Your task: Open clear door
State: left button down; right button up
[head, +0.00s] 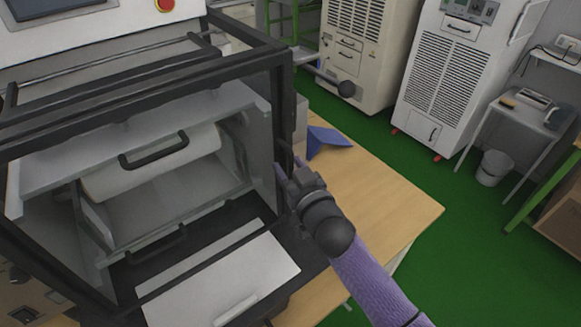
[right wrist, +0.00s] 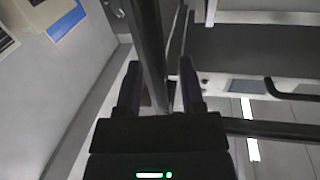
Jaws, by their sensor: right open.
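A machine with a dark-framed clear door (head: 278,100) fills the left of the head view. The clear panel is hard to make out, and I cannot tell whether the door is fully shut. A white roll (head: 150,172) and black handles (head: 155,150) show inside the frame. My right gripper (head: 288,170) is at the right side of the frame. In the right wrist view its open fingers (right wrist: 160,78) stand on either side of a dark upright bar (right wrist: 148,40). I cannot tell whether they touch it. My left gripper is not in view.
The machine stands on a wooden table (head: 385,200), bare to the right apart from a blue object (head: 328,138). A white panel with a handle (head: 225,285) is low at the front. Two tall cabinets (head: 445,85) and a white bin (head: 494,167) stand beyond on green floor.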

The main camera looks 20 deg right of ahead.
grip_shut()
dwell(1.0)
dwell(0.4)
